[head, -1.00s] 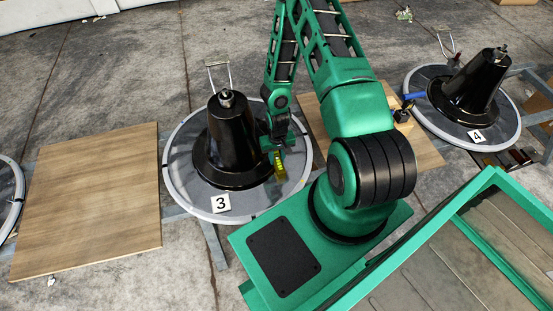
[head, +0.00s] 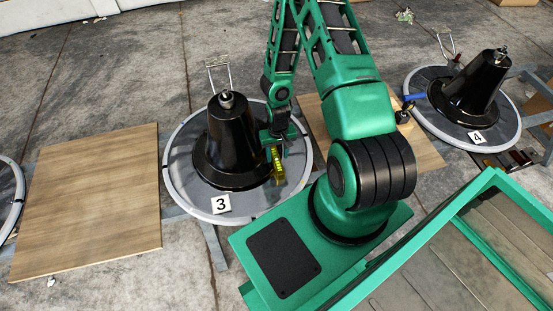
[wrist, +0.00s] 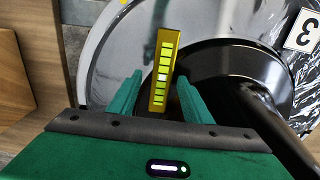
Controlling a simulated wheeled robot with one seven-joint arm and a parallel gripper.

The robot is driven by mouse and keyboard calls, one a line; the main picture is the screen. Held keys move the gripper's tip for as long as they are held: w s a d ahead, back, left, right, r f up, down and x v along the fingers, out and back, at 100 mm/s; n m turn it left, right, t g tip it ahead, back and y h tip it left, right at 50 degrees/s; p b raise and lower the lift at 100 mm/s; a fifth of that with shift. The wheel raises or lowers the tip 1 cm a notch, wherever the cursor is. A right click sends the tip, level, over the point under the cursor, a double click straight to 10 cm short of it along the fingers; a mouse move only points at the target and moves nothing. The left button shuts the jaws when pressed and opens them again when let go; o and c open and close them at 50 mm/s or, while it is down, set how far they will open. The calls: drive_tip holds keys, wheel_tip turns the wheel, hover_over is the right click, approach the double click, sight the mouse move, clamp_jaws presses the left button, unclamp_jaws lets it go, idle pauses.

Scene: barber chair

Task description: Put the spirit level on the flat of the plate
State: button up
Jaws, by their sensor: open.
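The spirit level (head: 278,168) is a short yellow bar at the right side of the plate (head: 182,160) numbered 3, beside its black cone (head: 228,140). In the wrist view the level (wrist: 164,70) shows bright green segments along its face and lies lengthwise between my fingers. My gripper (wrist: 160,78) is open, with a gap at each side of the level. In the head view my gripper (head: 281,143) is low over the plate's right side. The grey plate has a pale rim. Whether the level rests fully flat on it I cannot tell.
A wooden board (head: 90,205) lies left of the plate; another board (head: 425,150) is to the right, partly behind my arm. A second plate with a black cone, number 4 (head: 477,137), stands farther right. The cone is close beside my gripper.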

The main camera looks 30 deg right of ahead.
wheel_tip(320, 180, up, 8)
wheel_tip(320, 180, up, 14)
drive_tip(key=h, duration=0.1)
hover_over(277, 159)
drive_tip(key=d, duration=0.6)
drive_tip(key=s+d+r+m, duration=0.15)
drive_tip(key=s+r, duration=0.35)
drive_tip(key=r, duration=0.6)
drive_tip(key=s+a+r+m+y, duration=0.1)
drive_tip(key=s+a+r, duration=0.1)
drive_tip(key=s+r, duration=1.2)
drive_tip(key=shift+s+a+r, duration=0.15)
drive_tip(key=shift+s+r, duration=0.25)
drive_tip(key=shift+s, duration=0.3)
drive_tip(key=shift+o, duration=0.3)
drive_tip(key=shift+s+a+r, duration=0.15)
drive_tip(key=shift+s, duration=0.3)
drive_tip(key=shift+c, duration=0.2)
drive_tip(key=c, duration=0.4)
drive_tip(key=shift+a, duration=0.15)
